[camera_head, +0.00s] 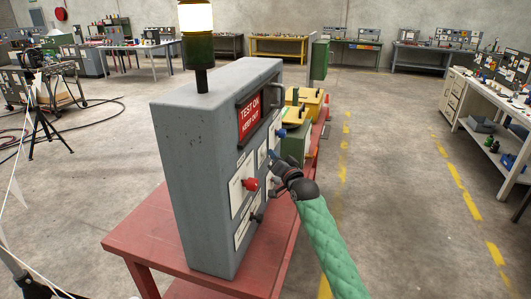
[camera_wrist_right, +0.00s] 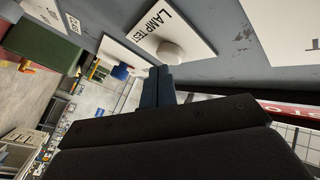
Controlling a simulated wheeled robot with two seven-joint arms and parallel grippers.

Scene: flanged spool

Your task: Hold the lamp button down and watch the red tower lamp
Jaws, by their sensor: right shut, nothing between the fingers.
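The tower lamp (camera_head: 198,48) stands on top of a grey cabinet (camera_head: 205,150). A pale yellow-white segment is lit above a dark green one; the frame's top edge cuts it off there, and no red segment shows. In the right wrist view a white plate marked LAMP TEST (camera_wrist_right: 150,35) carries a round white button (camera_wrist_right: 171,51). My right gripper (camera_head: 272,155) is at the cabinet's panel face, shut and empty. Its fingertips (camera_wrist_right: 160,72) are just beside the button; I cannot tell whether they touch it. My left gripper is not in view.
The panel also has a red knob (camera_head: 250,184), a blue knob (camera_head: 281,134) and a lit red sign (camera_head: 249,117) reading TEST ON KEEP OUT. A handle (camera_head: 248,100) projects beside the sign. The cabinet stands on a red table (camera_head: 135,240).

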